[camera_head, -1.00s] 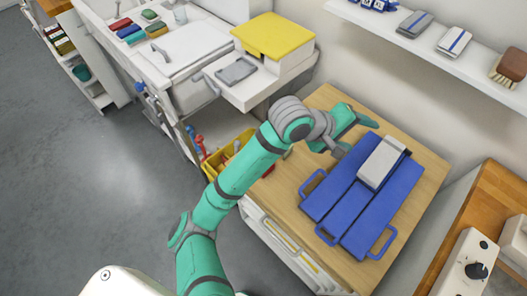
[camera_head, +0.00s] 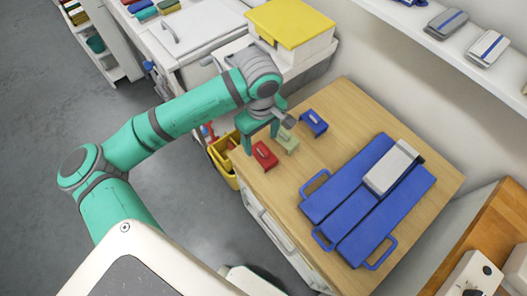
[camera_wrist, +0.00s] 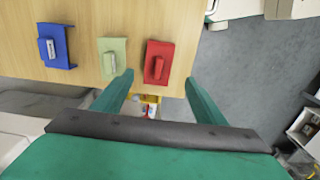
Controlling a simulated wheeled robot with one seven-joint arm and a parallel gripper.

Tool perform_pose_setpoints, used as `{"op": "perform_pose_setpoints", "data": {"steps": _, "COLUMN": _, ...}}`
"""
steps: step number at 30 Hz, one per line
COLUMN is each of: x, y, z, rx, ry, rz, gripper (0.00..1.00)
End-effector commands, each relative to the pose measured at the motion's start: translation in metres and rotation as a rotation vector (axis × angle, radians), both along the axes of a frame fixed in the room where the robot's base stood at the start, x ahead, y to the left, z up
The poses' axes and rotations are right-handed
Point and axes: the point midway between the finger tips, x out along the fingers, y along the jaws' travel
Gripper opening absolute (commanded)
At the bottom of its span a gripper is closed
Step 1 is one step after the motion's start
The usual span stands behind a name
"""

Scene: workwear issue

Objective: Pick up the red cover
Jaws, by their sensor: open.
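My gripper (camera_head: 262,139) is open and empty, close behind the red cover. In the wrist view, the red cover (camera_wrist: 158,62) lies ahead of and between my open fingertips (camera_wrist: 160,80), with the green cover (camera_wrist: 112,57) just left of the left finger.
Blue panels with loop handles (camera_head: 365,200) lie on the table's right side, with a white-grey block (camera_head: 391,166) on them. A yellow bin (camera_head: 222,160) is below the table's left edge. A yellow-topped box (camera_head: 291,25) stands behind. A wall shelf (camera_head: 409,21) runs at upper right.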

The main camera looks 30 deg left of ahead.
Motion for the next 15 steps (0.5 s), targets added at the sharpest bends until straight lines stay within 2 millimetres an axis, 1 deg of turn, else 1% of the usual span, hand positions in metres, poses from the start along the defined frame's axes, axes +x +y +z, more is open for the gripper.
{"op": "perform_pose_setpoints", "data": {"steps": 1, "x": 0.0, "y": 0.0, "z": -0.008, "rx": -0.001, "ry": 0.001, "rz": 0.001, "gripper": 0.66}}
{"op": "perform_pose_setpoints", "data": {"steps": 3, "x": 0.0, "y": 0.0, "z": -0.016, "rx": -0.002, "ry": 0.001, "rz": 0.0, "gripper": 0.66}}
{"op": "perform_pose_setpoints", "data": {"steps": 11, "x": 0.001, "y": -0.001, "z": -0.033, "rx": -0.001, "ry": -0.001, "rz": -0.001, "gripper": 0.66}}
{"op": "perform_pose_setpoints", "data": {"steps": 15, "x": 0.002, "y": -0.002, "z": -0.053, "rx": 0.001, "ry": 0.0, "rz": -0.002, "gripper": 0.66}}
